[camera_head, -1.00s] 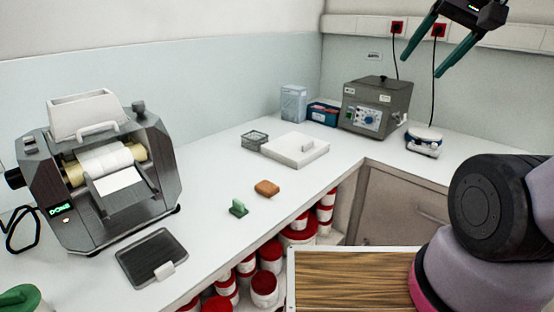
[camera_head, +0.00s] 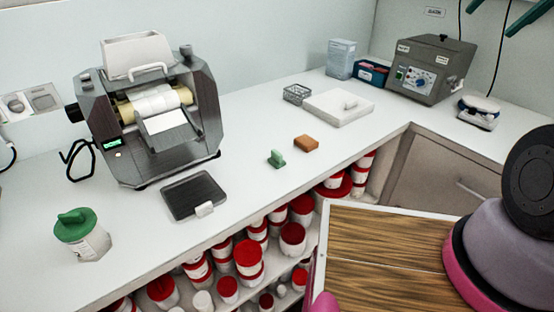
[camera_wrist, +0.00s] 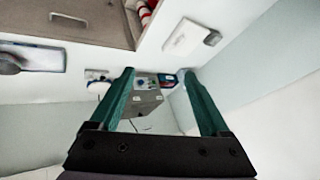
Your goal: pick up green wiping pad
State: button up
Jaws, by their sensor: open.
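The green wiping pad (camera_head: 276,158) is a small green block with a raised grip, standing on the white counter left of an orange-brown block. My gripper (camera_head: 515,18) shows only partly at the top right of the head view, high above the counter and far from the pad. In the wrist view my gripper (camera_wrist: 158,75) has its two teal fingers spread apart with nothing between them. The pad is not visible in the wrist view.
The orange-brown block (camera_head: 306,143) lies close beside the pad. A steel roller mill (camera_head: 200,100), a dark tray (camera_head: 190,192) and a green-lidded jar (camera_head: 85,240) stand to the left. A white slab (camera_head: 330,108) and grey box (camera_head: 425,85) are behind. Red-lidded jars (camera_head: 248,258) fill the shelf below.

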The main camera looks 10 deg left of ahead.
jog(key=w+a+f+n+g, duration=0.1)
jog(key=w+a+f+n, duration=0.2)
jog(key=w+a+f, duration=0.3)
jog(key=n+g+y, duration=0.1)
jog(key=n+g, duration=0.2)
jog(key=n, duration=0.8)
send_near(277, 152)
jog(key=x, duration=0.4)
jog(key=shift+s+a+f, duration=0.1)
jog(key=shift+s+f, duration=0.05)
jog(key=shift+f, duration=0.2)
jog(key=shift+w+x, duration=0.1)
jog(key=shift+x, duration=1.4)
jog(key=shift+w+x, duration=0.15)
jog(key=shift+x, duration=1.35)
jog(key=shift+r, duration=0.1)
grip_shut()
jog(key=shift+r, duration=5)
